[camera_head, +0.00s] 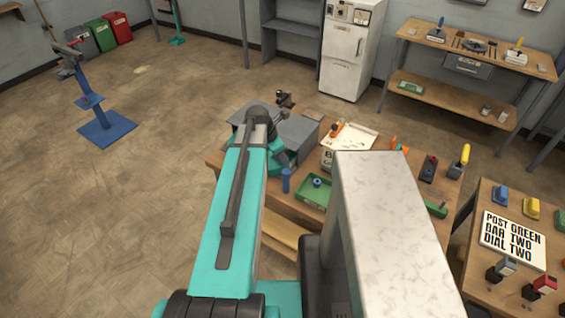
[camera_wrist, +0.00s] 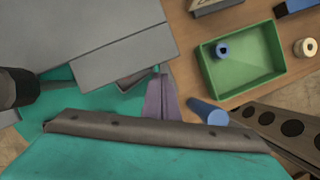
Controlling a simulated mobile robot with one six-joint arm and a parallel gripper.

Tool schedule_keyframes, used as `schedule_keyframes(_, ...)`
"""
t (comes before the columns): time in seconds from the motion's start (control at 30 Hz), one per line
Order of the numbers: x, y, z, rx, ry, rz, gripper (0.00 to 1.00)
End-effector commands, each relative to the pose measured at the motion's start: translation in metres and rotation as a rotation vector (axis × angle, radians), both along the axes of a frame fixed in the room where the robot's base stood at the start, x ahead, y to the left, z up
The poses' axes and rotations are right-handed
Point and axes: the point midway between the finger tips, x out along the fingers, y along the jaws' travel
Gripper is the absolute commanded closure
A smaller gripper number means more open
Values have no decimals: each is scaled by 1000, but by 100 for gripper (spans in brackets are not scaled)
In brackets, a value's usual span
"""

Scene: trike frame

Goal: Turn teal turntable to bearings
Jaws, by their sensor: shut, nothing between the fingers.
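The teal turntable (camera_head: 262,163) sits low against a grey box (camera_head: 300,137) on the workbench; my arm covers part of it. In the wrist view, a teal surface (camera_wrist: 85,98) shows under the grey box's edge, mostly hidden. My gripper (camera_wrist: 157,76) is shut and empty, its fingertips beside the grey box's corner and a small teal piece. I cannot tell whether they touch it. No bearings can be identified for certain. A green tray (camera_head: 313,199) holds a blue ring (camera_wrist: 222,49).
A blue cylinder (camera_head: 286,181) stands close to my gripper, between it and the tray; it also shows in the wrist view (camera_wrist: 208,112). A sign (camera_head: 512,241) reads "POST GREEN BAR TWO DIAL TWO". The floor at left is mostly clear around a blue stand (camera_head: 107,130).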

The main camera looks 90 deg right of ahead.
Motion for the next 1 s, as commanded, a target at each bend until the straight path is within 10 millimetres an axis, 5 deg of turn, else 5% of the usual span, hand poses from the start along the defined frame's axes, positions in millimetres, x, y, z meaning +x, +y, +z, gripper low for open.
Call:
schedule_keyframes(0.37,2,4,0,0,0,1,100)
schedule_keyframes(1.0,13,45,14,-3,0,2,100)
